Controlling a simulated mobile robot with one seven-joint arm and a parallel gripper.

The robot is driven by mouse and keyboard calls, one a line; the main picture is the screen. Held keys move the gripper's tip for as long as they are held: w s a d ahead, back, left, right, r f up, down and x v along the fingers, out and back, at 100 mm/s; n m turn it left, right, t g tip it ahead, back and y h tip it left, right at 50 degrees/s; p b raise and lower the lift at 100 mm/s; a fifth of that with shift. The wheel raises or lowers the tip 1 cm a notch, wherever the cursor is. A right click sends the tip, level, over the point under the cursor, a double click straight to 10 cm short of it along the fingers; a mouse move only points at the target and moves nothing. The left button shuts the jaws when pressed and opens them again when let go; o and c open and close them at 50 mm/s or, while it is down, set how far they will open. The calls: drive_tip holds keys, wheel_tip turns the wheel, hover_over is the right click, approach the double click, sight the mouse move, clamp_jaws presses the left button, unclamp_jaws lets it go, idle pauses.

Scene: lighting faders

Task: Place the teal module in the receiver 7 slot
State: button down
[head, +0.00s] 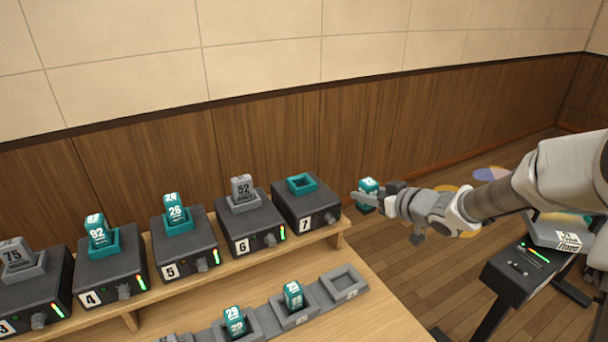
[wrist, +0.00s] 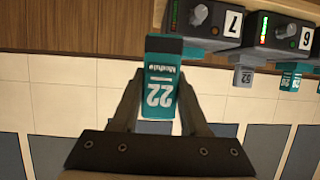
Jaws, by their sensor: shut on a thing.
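My gripper (head: 376,199) is shut on a teal module (head: 368,188) and holds it in the air to the right of receiver 7 (head: 309,206). The receiver 7 slot (head: 301,183) has a teal rim and looks empty in the head view. The module is apart from the receiver. In the wrist view, receiver 7 (wrist: 218,24) appears upper right of the module.
Receiver 6 (head: 250,225) holds a grey module (head: 242,189). Receiver 5 (head: 185,245) and receiver 4 (head: 110,275) hold teal modules. A grey tray (head: 325,296) on the table holds two teal modules; its right-end slot is empty. A dark stand (head: 520,268) is at right.

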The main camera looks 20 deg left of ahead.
drive_tip(key=w+a+r+p, duration=0.5)
drive_tip(key=w+a+r, duration=0.2)
drive_tip(key=r, duration=0.2)
drive_tip(key=shift+m+h, duration=0.3)
drive_tip(key=a+f+b, duration=0.1)
drive_tip(key=a+f, duration=0.1)
drive_tip(key=a, duration=0.2)
drive_tip(key=a+f+b, duration=0.1)
drive_tip(key=a+f, duration=0.1)
drive_tip(key=a, duration=0.2)
drive_tip(key=a+f+b, duration=0.2)
drive_tip(key=a, duration=0.2)
drive_tip(key=shift+s+f, duration=0.3)
drive_tip(key=shift+f+b, duration=0.7)
drive_tip(key=shift+f, duration=1.55)
drive_tip(key=shift+c, duration=2.1)
unclamp_jaws()
drive_tip(key=shift+r, duration=0.1)
drive_tip(key=shift+r+p, duration=0.3)
drive_tip(key=shift+p, duration=0.05)
drive_tip(key=v, duration=1.2)
drive_tip(key=shift+s+f+t, duration=0.2)
drive_tip(key=shift+f+t, duration=0.1)
